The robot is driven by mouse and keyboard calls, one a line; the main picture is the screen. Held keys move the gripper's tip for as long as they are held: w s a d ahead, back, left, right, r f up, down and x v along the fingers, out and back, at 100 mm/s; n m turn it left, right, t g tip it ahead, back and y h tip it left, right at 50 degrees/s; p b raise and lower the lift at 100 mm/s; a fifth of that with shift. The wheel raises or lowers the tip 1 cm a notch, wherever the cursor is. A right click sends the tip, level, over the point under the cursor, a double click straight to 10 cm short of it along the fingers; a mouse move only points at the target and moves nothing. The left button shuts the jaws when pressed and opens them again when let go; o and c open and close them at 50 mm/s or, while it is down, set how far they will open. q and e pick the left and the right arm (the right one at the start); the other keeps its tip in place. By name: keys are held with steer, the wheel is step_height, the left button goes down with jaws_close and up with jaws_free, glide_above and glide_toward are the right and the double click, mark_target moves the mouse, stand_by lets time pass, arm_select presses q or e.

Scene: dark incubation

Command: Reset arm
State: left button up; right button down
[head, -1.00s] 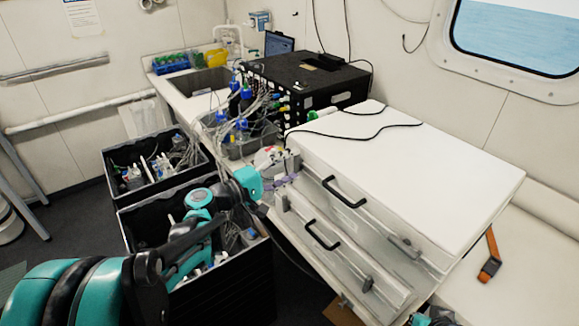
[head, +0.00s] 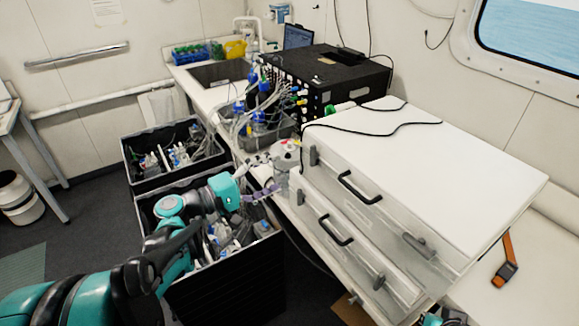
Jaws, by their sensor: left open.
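My left arm comes in from the lower left and reaches over the near black crate. Its gripper (head: 270,176) is open, with pale fingers and purple parts, between that crate and the white drawer unit. I see nothing held between the fingers. A white rounded vessel with a red spot on top (head: 287,151) stands just beyond the fingertips; I cannot tell whether they touch it. A small teal and dark part of my right arm shows at the bottom edge, but its gripper does not show.
The near black crate (head: 250,290) and far black crate (head: 131,172) hold bottles and tubing. The white drawer unit (head: 450,165) with black handles fills the right. A black box (head: 345,75) and tubed bottles stand behind.

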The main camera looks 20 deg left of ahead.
arm_select(q)
steer(key=shift+v, duration=0.85)
steer(key=s+d+f+m+g+y+b, duration=0.1)
steer(key=s+d+f+m+g+y, duration=0.45)
steer(key=d+f, duration=0.6)
steer(key=s+a+f+m+y, duration=0.2)
steer(key=s, duration=0.3)
steer(key=s+a+f+m+g+y+b, duration=0.1)
steer(key=s+a+f+m+y, duration=0.1)
steer(key=s, duration=0.3)
steer(key=shift+f+m+y, duration=0.35)
steer(key=shift+f+y, duration=0.4)
steer(key=shift+f, duration=0.05)
steer(key=shift+s+a+g, duration=0.1)
steer(key=shift+a+g, duration=0.05)
steer(key=shift+g, duration=0.1)
